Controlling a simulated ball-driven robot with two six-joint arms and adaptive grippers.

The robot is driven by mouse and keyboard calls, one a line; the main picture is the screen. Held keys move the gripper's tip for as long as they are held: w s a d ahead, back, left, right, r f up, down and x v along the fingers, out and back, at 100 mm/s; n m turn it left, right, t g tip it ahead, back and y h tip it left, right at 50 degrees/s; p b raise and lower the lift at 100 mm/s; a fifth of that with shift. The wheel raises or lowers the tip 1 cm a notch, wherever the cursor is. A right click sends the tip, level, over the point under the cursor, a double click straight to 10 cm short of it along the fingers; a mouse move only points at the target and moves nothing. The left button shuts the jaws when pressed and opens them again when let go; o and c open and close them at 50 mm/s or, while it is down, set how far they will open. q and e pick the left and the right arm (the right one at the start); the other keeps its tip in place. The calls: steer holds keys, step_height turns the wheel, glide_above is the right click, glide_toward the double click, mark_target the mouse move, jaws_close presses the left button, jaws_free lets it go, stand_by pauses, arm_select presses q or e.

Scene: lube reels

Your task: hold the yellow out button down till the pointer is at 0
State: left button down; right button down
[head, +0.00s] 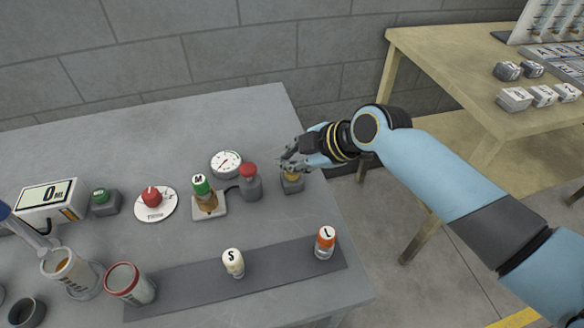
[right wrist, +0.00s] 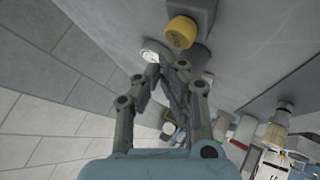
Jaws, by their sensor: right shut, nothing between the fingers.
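The yellow button (head: 291,177) sits on a small grey box near the table's right edge, partly covered by my right gripper (head: 285,160). In the right wrist view the yellow button (right wrist: 181,32) shows just beyond the shut fingertips (right wrist: 166,70), apart from them in the picture. I cannot tell whether the fingers touch it. The right gripper is shut and empty. A round white gauge (head: 226,163) with a red pointer stands left of the gripper; its numbers are too small to read. My left gripper is not in view.
A red-topped grey post (head: 250,183) stands between gauge and button. A green-capped bottle marked M (head: 203,189) is on a stand. Bottles S (head: 233,264) and L (head: 325,243) stand on a dark strip (head: 185,287). A display (head: 50,198) reads 0. The back of the table is clear.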

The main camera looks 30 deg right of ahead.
mark_target(290, 173)
steer(key=shift+r+p, duration=2)
steer(key=shift+r, duration=0.5)
steer(key=shift+f, duration=0.1)
